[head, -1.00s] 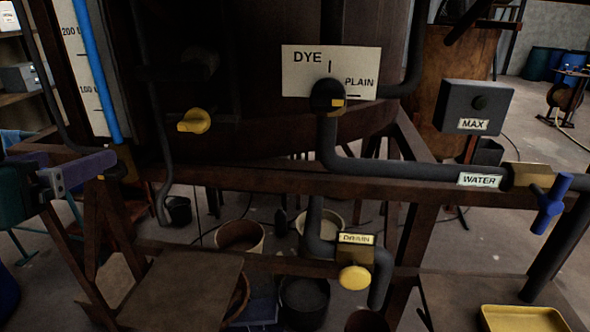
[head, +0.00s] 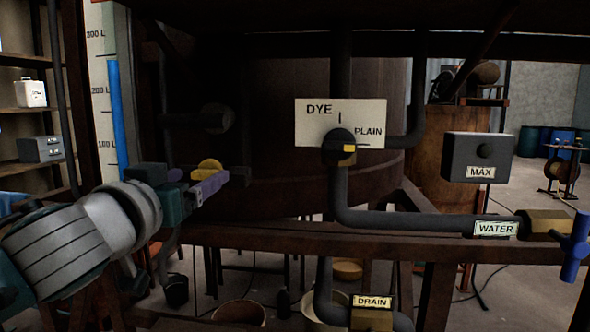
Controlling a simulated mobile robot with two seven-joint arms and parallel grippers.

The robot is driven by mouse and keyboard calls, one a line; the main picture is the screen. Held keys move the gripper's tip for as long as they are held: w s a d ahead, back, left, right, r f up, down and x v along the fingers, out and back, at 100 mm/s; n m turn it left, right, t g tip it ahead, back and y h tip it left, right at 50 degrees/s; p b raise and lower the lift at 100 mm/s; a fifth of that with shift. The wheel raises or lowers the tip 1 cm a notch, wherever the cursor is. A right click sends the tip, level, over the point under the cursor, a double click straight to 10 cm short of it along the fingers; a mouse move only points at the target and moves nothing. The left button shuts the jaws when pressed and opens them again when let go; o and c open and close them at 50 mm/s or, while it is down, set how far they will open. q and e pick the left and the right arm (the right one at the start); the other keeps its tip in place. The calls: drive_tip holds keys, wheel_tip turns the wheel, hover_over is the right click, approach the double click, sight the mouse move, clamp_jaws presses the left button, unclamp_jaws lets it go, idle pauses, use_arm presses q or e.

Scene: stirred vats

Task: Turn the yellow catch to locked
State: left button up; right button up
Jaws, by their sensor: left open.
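The yellow catch (head: 209,165), a rounded yellow knob on the dark vat's front, shows in the head view left of centre. Its lower part is hidden behind the purple fingers of my left gripper (head: 198,182). The left gripper is open, with its fingers at the catch. I cannot tell whether they touch it. No locked mark can be made out near the catch. My right gripper is not in view.
A white DYE/PLAIN plate (head: 368,113) with a black selector (head: 338,143) is right of the catch. A dark rail (head: 330,241) runs below. A WATER valve with a blue handle (head: 575,246) is far right, a MAX box (head: 478,157) above it.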

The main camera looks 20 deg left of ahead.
use_arm(q)
drive_tip(key=shift+w+a, duration=0.2)
drive_tip(key=shift+w, duration=0.45)
drive_tip(key=shift+c, duration=0.4)
clamp_jaws()
